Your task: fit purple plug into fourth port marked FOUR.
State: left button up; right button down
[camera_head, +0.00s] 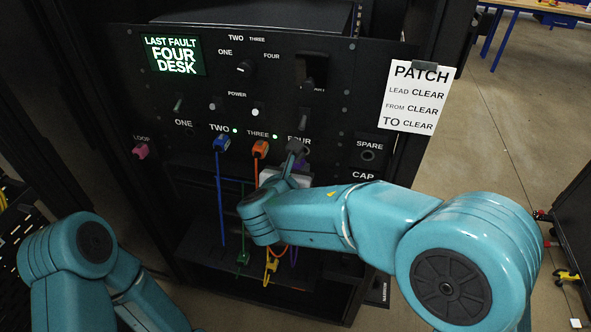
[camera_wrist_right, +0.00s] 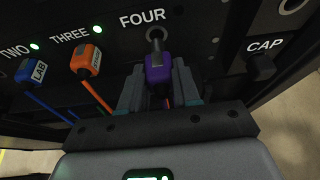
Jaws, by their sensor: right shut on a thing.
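The purple plug (camera_wrist_right: 158,72) sits between the fingers of my right gripper (camera_wrist_right: 160,88), which is shut on it. Its grey tip points up at the port marked FOUR (camera_wrist_right: 155,33) and overlaps the port's opening in the right wrist view. I cannot tell how far the tip is inside. In the head view the FOUR label (camera_head: 298,140) is partly covered, and my right gripper (camera_head: 290,167) is against the panel just below it, with a little purple showing. My left arm shows at the lower left; its gripper is out of view.
A blue plug (camera_head: 221,143) sits in TWO and an orange plug (camera_head: 260,149) in THREE, with cords hanging close to my right gripper. Green lights glow beside both. The SPARE port (camera_head: 368,155) and a CAP (camera_wrist_right: 260,67) are to the right. A pink plug (camera_head: 141,151) is at LOOP.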

aim_at(298, 161)
jog(key=shift+w+d, duration=0.3)
jog(key=shift+w, duration=0.65)
jog(key=shift+w+d, duration=0.25)
jog(key=shift+w, duration=0.7)
jog(key=c, duration=0.7)
grip_release()
jog(key=shift+w, duration=0.1)
jog(key=shift+c, duration=0.2)
jog(key=b+v, duration=0.1)
jog(key=v, duration=1.5)
jog(key=shift+s+b, duration=0.25)
jog(key=shift+b, duration=0.1)
